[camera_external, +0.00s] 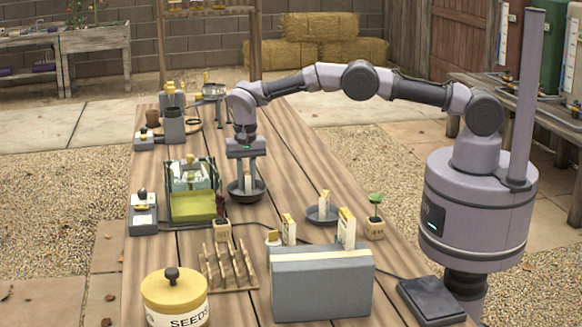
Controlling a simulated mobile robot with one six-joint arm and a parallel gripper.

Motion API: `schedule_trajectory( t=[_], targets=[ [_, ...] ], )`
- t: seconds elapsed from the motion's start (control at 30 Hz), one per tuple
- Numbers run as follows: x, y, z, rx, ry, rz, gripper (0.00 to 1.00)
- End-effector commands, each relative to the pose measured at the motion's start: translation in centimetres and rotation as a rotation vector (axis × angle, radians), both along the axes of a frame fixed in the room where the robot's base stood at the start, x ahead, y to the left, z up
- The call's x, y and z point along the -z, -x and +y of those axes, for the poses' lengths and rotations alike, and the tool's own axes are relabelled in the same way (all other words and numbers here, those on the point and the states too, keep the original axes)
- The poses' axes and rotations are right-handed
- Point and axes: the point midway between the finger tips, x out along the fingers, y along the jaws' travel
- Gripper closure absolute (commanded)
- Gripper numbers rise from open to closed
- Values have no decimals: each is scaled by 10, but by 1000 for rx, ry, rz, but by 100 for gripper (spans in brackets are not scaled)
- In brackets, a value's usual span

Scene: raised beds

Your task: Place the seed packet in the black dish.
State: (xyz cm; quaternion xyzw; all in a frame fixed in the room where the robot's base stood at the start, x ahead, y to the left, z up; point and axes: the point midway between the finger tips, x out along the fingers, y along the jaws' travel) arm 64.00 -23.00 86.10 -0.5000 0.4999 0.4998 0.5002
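My gripper (247,186) points straight down over a round dark dish (234,195), with its fingertips inside the rim. The two fingers are close together; I cannot make out a packet between them. A second, greyer shallow dish (312,217) sits to the right and nearer, with a small white and yellow packet (325,203) standing in it. Similar packets stand by the grey box: one at its left (289,230) and a larger one at its right (346,230). I cannot tell which of these is the task's seed packet.
A glass-sided case with a yellow-green lower part (193,206) stands left of the dark dish. Nearer are a wooden rack (230,268), the grey box (321,287), a yellow-lidded seed tin (174,295) and a potted seedling (374,228). The table's far right is clear.

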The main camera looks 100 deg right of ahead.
Motion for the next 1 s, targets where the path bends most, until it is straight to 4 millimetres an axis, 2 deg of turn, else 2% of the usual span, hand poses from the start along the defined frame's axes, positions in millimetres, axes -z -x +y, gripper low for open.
schedule_trajectory(
  t=[0.03, 0.1, 0.73, 0.87, 1.0],
  targets=[
    [0, 0, 0, 0, 0, 0, 69],
    [0, 0, 0, 0, 0, 0, 59],
    [-1, 0, 0, 0, 0, 0, 59],
    [-18, 0, 0, 0, 1, -1, 59],
    [-50, 0, 0, 1, 0, 0, 59]
  ],
)
